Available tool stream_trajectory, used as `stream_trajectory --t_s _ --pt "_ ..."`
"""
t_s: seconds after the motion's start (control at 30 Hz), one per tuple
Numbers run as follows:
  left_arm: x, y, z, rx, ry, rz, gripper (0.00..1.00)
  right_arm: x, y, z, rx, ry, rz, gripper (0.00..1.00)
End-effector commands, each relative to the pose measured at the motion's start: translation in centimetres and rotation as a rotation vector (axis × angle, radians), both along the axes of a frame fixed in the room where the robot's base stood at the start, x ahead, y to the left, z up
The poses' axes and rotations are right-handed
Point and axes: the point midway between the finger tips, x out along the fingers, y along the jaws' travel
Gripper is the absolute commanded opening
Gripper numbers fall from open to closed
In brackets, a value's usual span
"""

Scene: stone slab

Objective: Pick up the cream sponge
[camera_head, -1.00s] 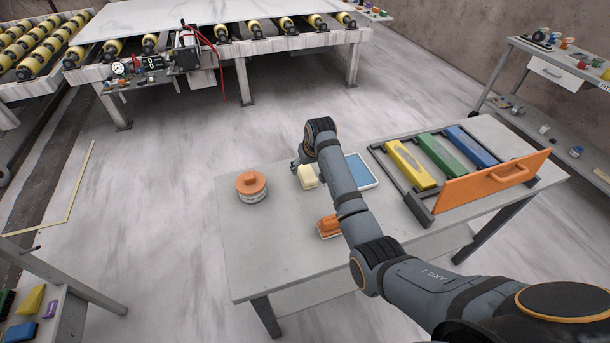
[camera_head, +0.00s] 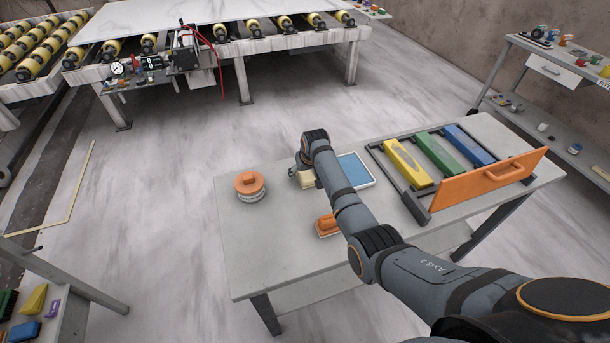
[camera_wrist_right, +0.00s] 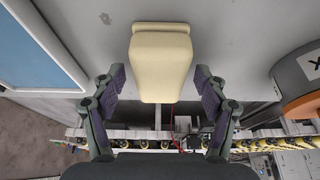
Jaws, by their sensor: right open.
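The cream sponge (camera_head: 306,181) lies on the small grey table, partly hidden behind my right arm in the head view. In the right wrist view the cream sponge (camera_wrist_right: 161,58) is a pale rounded block. My right gripper (camera_wrist_right: 160,82) is open, with one finger on each side of the sponge's near end. A gap shows between the sponge and each finger. In the head view my right gripper (camera_head: 296,172) is mostly hidden by its own wrist, close to the sponge. My left gripper is not in view.
An orange-lidded tub (camera_head: 250,187) stands left of the sponge and a blue-and-white tray (camera_head: 356,170) lies right of it. An orange-handled brush (camera_head: 327,225) lies nearer. A rack with yellow, green and blue blocks (camera_head: 440,152) and an orange panel (camera_head: 488,180) fill the table's right.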

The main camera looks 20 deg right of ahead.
Motion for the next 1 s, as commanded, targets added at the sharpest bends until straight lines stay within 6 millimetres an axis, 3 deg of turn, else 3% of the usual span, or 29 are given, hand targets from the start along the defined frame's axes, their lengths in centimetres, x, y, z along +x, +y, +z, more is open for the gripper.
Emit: stream_trajectory --t_s 0.4,0.77,1.0 --pt "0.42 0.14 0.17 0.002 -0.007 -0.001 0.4 0.01 -0.02 -0.24 0.0 -0.001 0.0 0.74" --pt "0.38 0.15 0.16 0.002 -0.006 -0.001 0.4 0.01 -0.01 -0.23 0.0 -0.001 0.0 0.25" --pt "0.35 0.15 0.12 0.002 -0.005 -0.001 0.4 0.02 -0.01 -0.2 0.0 -0.001 0.0 0.25"
